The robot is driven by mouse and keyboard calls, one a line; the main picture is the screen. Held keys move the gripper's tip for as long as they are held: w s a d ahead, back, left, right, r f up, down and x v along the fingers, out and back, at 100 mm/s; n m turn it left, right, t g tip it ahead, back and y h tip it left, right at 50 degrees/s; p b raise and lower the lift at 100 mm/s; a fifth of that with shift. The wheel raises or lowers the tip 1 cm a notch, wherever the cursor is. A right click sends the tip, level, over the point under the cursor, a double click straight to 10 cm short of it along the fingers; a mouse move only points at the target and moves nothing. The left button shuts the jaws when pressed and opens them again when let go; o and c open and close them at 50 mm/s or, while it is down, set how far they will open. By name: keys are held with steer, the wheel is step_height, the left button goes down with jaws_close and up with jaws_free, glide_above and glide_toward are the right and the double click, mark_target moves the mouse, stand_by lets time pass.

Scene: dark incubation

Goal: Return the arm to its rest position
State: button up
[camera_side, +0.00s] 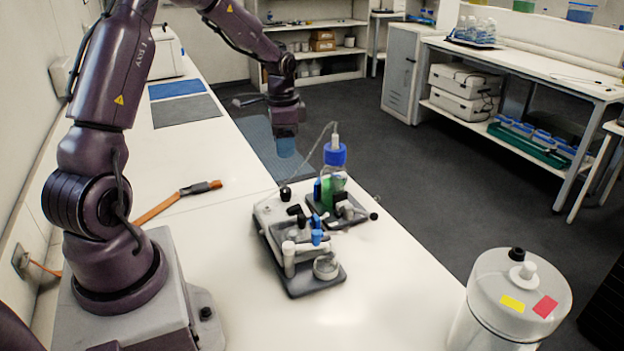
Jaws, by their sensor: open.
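My gripper (286,146) hangs at the end of my purple arm, pointing down near the far right edge of the white bench (330,318). It is open, though its fingers are small and hard to make out. It is behind and to the left of a bottle with a blue cap and green liquid (333,188), apart from it in the picture. I see nothing held in it.
A grey device with blue and black fittings (300,250) stands on the bench beside the bottle. A white canister (512,300) is at the front right. Blue and grey mats (185,111) lie on the left bench. An orange-handled strap (178,202) lies nearer.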

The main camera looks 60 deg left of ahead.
steer(key=s+d+r+n+t, duration=0.1)
steer(key=s+d+r+t, duration=0.1)
steer(key=s+d+r, duration=0.3)
steer(key=s+d+r+n+t, duration=0.1)
steer(key=s+d+r, duration=0.4)
steer(key=d, duration=0.6)
steer(key=s+d+r+n+t, duration=0.1)
steer(key=s+d+r+t, duration=0.1)
steer(key=s+d+r, duration=0.2)
steer(key=d+r, duration=0.2)
steer(key=d, duration=0.2)
steer(key=shift+s+r+t, duration=0.3)
steer(key=shift+s+r, duration=0.1)
steer(key=shift+d, duration=0.1)
steer(key=shift+c, duration=0.2)
